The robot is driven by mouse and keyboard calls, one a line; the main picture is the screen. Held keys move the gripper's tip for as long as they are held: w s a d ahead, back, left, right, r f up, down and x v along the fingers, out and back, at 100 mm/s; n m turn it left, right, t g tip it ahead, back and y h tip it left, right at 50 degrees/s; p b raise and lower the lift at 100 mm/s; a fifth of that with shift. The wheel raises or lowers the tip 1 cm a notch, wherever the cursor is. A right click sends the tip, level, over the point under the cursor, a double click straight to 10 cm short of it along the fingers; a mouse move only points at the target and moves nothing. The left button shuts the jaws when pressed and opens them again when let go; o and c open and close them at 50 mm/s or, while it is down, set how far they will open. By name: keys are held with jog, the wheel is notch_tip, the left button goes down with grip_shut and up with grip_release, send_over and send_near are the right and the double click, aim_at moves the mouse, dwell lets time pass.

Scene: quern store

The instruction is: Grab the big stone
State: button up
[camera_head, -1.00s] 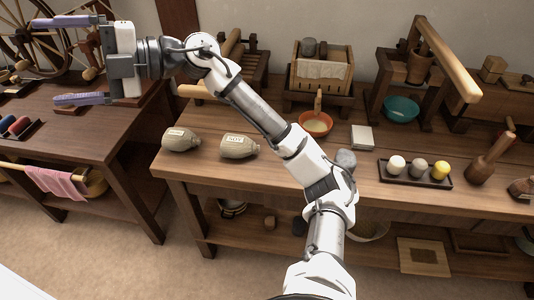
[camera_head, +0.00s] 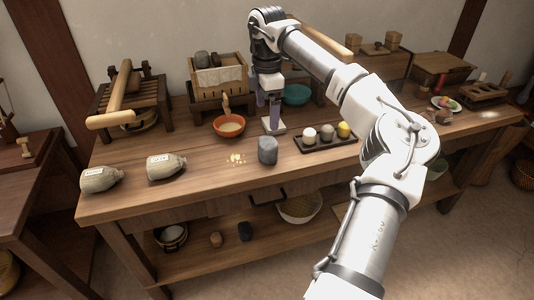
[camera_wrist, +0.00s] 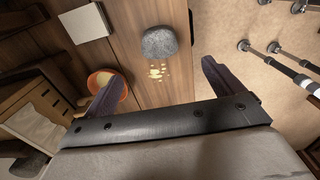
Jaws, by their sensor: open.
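A grey rounded stone (camera_head: 267,150) stands on the wooden bench near its front edge. It also shows in the wrist view (camera_wrist: 159,42), ahead of the fingers and between their lines. My gripper (camera_head: 268,122) points down over the bench, behind the stone in the head view. Its purple fingers are apart and empty, and they also show in the wrist view (camera_wrist: 163,72). The gripper is clear of the stone. Another grey stone (camera_head: 203,58) sits on the cloth-topped wooden box at the back, and a small dark stone (camera_head: 245,231) lies on the lower shelf.
Yellow crumbs (camera_head: 237,158) lie left of the stone. An orange bowl (camera_head: 229,126), a white tile (camera_head: 280,127) and a tray with three balls (camera_head: 325,143) stand close around. Two labelled sacks (camera_head: 166,167) lie on the left.

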aim_at(268, 141)
notch_tip(268, 141, down, 14)
jog(key=shift+w+d+r, duration=0.1)
jog(key=shift+d+r, duration=0.05)
jog(key=c, duration=1.4)
jog(key=shift+c, duration=0.7)
jog(key=shift+r, duration=0.15)
